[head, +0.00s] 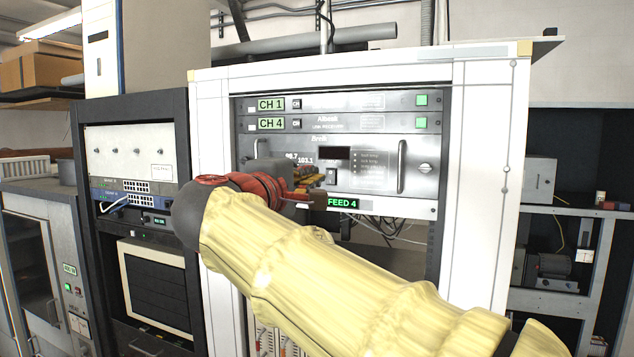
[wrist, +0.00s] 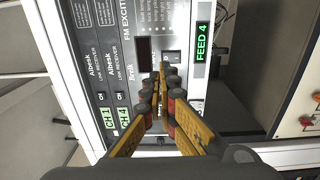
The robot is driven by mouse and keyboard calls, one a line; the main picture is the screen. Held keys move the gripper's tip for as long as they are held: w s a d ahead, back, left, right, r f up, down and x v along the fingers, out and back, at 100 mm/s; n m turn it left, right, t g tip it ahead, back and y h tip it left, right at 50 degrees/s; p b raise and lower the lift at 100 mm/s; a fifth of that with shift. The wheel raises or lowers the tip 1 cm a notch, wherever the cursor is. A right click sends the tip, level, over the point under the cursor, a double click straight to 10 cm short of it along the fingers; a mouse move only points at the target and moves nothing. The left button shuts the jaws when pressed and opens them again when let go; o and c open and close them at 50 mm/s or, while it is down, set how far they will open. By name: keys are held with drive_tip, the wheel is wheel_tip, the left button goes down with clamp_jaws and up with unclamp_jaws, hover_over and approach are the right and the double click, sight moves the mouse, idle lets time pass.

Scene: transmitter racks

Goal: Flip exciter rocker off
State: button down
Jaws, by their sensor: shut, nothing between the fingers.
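The exciter (head: 375,170) is a grey rack unit with a dark display and a handle at its right, in the white rack. Its small black rocker (head: 331,176) shows just right of my gripper (head: 312,180) in the head view. In the wrist view the picture is turned sideways, and the rocker (wrist: 172,57) lies just beyond the fingertips of my gripper (wrist: 164,70). The fingers are shut with nothing between them and point at the panel. I cannot tell whether they touch the rocker, or which way it is tipped.
A green "FEED 4" label (head: 343,203) sits below the exciter. Two link receivers with CH 1 (head: 271,104) and CH 4 (head: 271,124) labels are above it. Cables (head: 385,228) hang in the open bay below. A dark rack with a monitor (head: 155,285) stands at left.

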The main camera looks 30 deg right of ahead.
drive_tip(key=shift+r+b+v, duration=0.15)
drive_tip(key=shift+r+v, duration=0.05)
drive_tip(key=shift+v, duration=0.95)
drive_tip(key=shift+r+b+v, duration=0.15)
drive_tip(key=shift+r+v, duration=0.05)
drive_tip(key=shift+v, duration=0.9)
